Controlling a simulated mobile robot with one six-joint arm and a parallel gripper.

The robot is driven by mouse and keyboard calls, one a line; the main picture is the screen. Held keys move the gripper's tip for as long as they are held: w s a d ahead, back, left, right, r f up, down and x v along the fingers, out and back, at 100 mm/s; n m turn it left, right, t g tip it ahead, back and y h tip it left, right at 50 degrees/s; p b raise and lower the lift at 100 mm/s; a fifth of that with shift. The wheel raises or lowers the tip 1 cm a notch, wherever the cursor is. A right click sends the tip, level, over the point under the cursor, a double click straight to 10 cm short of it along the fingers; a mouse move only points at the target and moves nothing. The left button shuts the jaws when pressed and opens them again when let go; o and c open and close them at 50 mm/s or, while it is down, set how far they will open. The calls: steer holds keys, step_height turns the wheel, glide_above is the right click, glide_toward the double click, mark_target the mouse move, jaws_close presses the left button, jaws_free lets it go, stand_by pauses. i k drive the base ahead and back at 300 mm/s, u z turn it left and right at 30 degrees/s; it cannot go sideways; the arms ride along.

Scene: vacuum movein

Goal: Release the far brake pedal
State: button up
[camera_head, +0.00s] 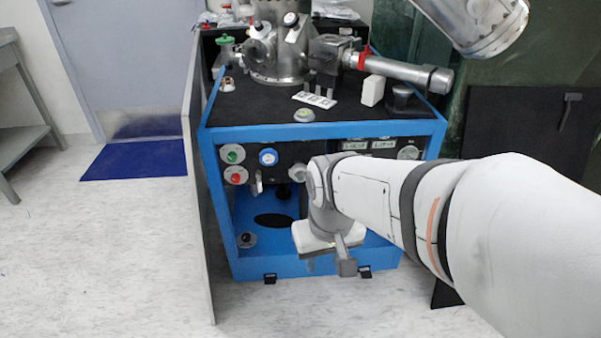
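Two small black pedals stick out at the bottom front edge of the blue cart (205,150). The left pedal (270,278) is clear of my arm and farther from it. The right pedal (364,272) is just right of my gripper's tip in the picture. Whether either pedal is pressed or raised is too small to tell. My gripper (346,268) points down in front of the cart's lower right front, with its grey fingers near the right pedal. I cannot tell whether they touch it. The gap between the fingers does not show clearly.
My arm covers the cart's right front. A metal vacuum chamber (275,62) and a tube (408,72) stand on the cart's black top. A grey panel (196,190) stands upright along the cart's left side. The floor (120,250) at left is clear.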

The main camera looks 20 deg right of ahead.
mark_target(366, 273)
steer(key=u, duration=0.3)
steer(key=k, duration=1.05)
steer(key=z, duration=1.1)
steer(key=i, duration=1.5)
steer(key=z, duration=0.1)
